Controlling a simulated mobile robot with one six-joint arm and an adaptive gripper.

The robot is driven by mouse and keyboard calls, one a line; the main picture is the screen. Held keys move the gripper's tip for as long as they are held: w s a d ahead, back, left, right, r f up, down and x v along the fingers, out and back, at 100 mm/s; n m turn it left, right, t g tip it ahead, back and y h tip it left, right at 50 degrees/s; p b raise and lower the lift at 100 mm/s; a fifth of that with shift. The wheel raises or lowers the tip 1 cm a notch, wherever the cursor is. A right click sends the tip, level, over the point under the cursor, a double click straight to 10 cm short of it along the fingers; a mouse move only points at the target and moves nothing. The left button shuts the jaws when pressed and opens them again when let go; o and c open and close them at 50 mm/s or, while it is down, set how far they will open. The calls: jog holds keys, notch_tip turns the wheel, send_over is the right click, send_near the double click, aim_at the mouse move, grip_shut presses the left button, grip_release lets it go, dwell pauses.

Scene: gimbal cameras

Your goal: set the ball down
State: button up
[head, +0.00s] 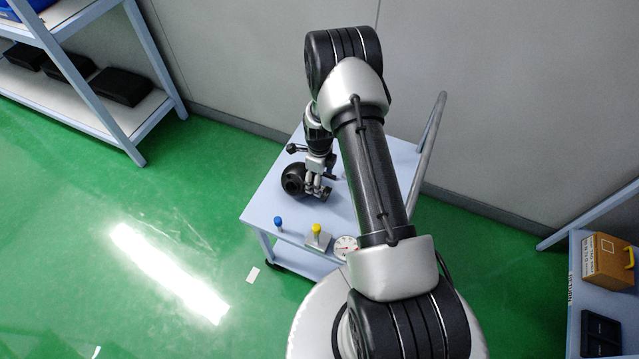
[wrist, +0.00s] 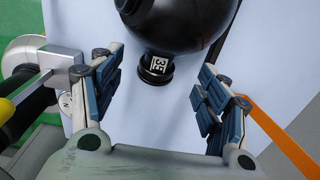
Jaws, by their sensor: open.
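The black ball (head: 292,179) rests on the top of a light blue cart (head: 270,200), near its left edge. In the wrist view the ball (wrist: 180,20) fills the top middle, with a short black neck and a black-and-white marker facing my gripper. My gripper (head: 318,187) is beside the ball on its right in the head view. In the wrist view its blue-padded fingers (wrist: 162,75) are spread wide, with the neck between and just beyond their tips. No finger visibly touches the ball. The ball's far side is cut off in the wrist view.
On the cart's front edge stand a blue-topped piece (head: 278,223), a yellow-topped piece on a grey block (head: 318,238) and a round dial (head: 345,246). A rack with black boxes (head: 122,87) is at left. A brown case (head: 607,262) sits on a right shelf.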

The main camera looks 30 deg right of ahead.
jog(key=s+a+r+n+t, duration=0.15)
jog(key=r+n, duration=0.25)
jog(key=r, duration=0.7)
jog(key=s+a+r+n+p, duration=0.1)
jog(key=a+r+n, duration=0.25)
jog(key=r, duration=0.65)
jog(key=s+a+r+n+t, duration=0.15)
jog(key=r+n, duration=0.25)
jog(key=r, duration=0.7)
jog(key=s+a+r+n, duration=0.2)
jog(key=s+r+n, duration=0.2)
jog(key=s, duration=0.3)
jog(key=s+a+r+n+t, duration=0.1)
jog(key=s+a+r+n, duration=0.1)
jog(key=s+r+n, duration=0.3)
jog(key=s+a+r+n, duration=0.3)
jog(key=s+r+n, duration=0.1)
jog(key=s+n, duration=0.4)
jog(key=shift+s+r+t, duration=0.25)
jog(key=shift+s+t, duration=0.05)
jog(key=shift+s, duration=0.9)
jog(key=shift+a, duration=0.1)
